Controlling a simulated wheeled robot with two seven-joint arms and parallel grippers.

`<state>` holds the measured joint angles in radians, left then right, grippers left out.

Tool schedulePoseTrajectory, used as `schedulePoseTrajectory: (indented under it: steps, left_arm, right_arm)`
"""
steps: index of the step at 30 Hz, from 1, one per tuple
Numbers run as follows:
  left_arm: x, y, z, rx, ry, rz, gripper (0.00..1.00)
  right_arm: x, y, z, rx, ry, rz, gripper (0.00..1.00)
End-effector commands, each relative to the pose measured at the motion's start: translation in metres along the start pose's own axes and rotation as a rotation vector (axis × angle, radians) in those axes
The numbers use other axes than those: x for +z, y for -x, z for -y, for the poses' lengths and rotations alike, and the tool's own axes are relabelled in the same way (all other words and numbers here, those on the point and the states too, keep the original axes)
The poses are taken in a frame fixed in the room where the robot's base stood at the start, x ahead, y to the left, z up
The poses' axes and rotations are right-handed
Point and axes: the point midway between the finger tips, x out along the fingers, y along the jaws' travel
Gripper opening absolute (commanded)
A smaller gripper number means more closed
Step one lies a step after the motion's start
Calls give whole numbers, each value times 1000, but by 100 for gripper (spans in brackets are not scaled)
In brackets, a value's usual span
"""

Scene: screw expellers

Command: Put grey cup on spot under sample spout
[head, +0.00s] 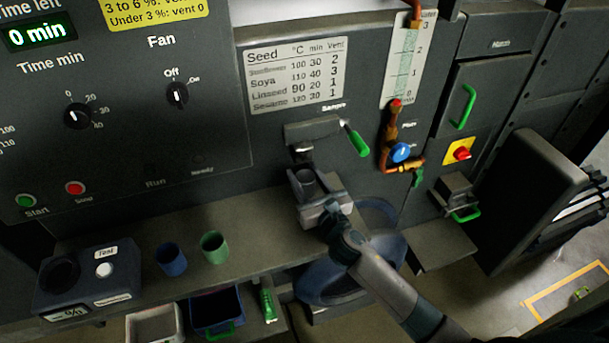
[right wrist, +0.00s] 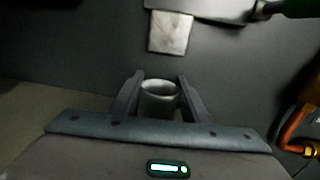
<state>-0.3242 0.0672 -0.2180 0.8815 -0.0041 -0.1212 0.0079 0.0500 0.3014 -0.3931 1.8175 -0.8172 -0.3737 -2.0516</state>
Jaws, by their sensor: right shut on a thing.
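The grey cup (head: 307,183) is upright between the fingers of my right gripper (head: 312,192), which is shut on it. In the right wrist view the grey cup (right wrist: 159,98) shows between the two fingers of the right gripper (right wrist: 158,92). The sample spout (head: 301,147) juts from the machine front just above the cup in the head view; a light metal face of it shows in the wrist view (right wrist: 170,32). The spot under the spout is hidden behind my gripper and cup. My left gripper is not in view.
A green-handled sample lever (head: 357,141) is right of the spout. A blue cup (head: 171,259) and a green cup (head: 214,247) stand on the shelf (head: 262,238) to the left, beside the test device (head: 85,275). Copper piping with a blue knob (head: 400,152) is at right.

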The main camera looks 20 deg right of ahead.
Motion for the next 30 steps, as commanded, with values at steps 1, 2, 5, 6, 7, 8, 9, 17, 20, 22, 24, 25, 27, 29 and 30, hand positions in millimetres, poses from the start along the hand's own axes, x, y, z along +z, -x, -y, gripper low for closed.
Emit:
schedulePoseTrajectory:
  steps: [1, 2, 5, 6, 7, 8, 9, 17, 20, 22, 24, 25, 27, 29, 30]
  left_arm:
    - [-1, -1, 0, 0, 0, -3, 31]
    - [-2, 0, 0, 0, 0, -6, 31]
    - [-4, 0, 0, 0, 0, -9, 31]
    - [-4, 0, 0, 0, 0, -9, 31]
    - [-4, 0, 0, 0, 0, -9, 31]
    - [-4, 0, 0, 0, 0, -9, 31]
    - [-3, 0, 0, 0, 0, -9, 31]
    - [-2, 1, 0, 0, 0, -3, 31]
    - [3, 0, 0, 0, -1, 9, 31]
    - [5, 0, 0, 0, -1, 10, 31]
    - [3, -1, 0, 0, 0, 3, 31]
    - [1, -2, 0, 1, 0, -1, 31]
    - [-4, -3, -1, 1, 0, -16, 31]
    - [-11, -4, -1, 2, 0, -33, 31]
    - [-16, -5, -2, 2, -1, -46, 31]
  right_arm:
    - [-1, 0, 0, 0, 0, 0, 20]
    - [-1, 0, 0, 0, 0, 0, 44]
    - [-1, 0, 0, 0, 0, 0, 60]
    - [-1, 0, 0, 0, 0, 0, 60]
    - [-1, 0, 0, 0, 0, 0, 60]
    - [-1, 0, 0, 0, 0, 0, 60]
    - [-1, 0, 0, 0, 0, 0, 60]
    - [2, 0, 0, 0, 0, 0, 60]
    - [1, 5, 0, 0, 0, -2, 60]
    - [1, 12, 0, 0, 1, -1, 60]
    - [0, 22, 0, 1, 1, -1, 60]
    - [0, 26, 0, 2, 0, -1, 60]
    - [0, 38, 0, 1, -1, -2, 60]
    - [-1, 50, 0, 1, 0, -2, 60]
    - [0, 57, 0, 1, 1, -1, 60]
